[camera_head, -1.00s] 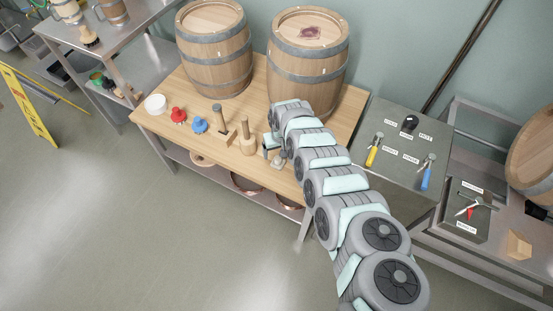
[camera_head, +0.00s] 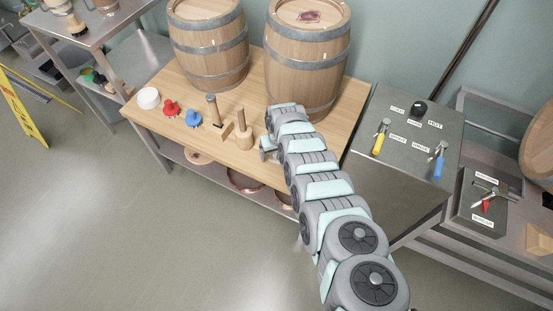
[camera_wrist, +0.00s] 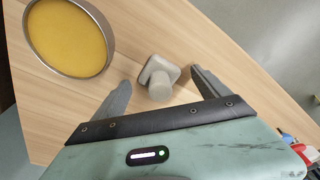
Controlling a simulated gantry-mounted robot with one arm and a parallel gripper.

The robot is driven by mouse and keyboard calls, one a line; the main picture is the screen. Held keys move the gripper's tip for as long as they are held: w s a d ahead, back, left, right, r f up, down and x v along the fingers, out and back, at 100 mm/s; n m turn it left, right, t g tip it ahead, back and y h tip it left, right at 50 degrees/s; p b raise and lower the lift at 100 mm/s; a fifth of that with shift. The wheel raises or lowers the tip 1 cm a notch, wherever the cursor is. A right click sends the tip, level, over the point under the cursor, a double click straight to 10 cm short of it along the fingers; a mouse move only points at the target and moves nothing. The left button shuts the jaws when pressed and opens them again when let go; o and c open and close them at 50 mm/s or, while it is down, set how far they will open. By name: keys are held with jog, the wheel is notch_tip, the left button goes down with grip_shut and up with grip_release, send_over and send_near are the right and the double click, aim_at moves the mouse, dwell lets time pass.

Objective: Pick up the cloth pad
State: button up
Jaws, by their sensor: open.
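The cloth pad (camera_wrist: 158,77) looks like a small grey-beige pad with a rounded knob on top. It sits on the wooden table in the wrist view. My gripper (camera_wrist: 160,84) is open, with one finger to the left and one to the right of the pad. A gap shows on each side, and nothing is held. In the head view my gripper (camera_head: 268,151) is low near the front edge of the table (camera_head: 160,121), and I cannot make out the pad there.
A round tin of yellow material (camera_wrist: 68,38) stands close to the left finger. A wooden mallet (camera_head: 243,134), a blue-handled brush (camera_head: 193,118) and a red one (camera_head: 171,108) stand left of my gripper. Two barrels (camera_head: 306,65) stand behind. A steel cabinet (camera_head: 390,185) is to the right.

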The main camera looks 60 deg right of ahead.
jog(key=shift+c, duration=0.6)
jog(key=c, duration=1.2)
jog(key=shift+r, duration=0.1)
notch_tip(320, 180, up, 20)
jog(key=p, duration=1.1)
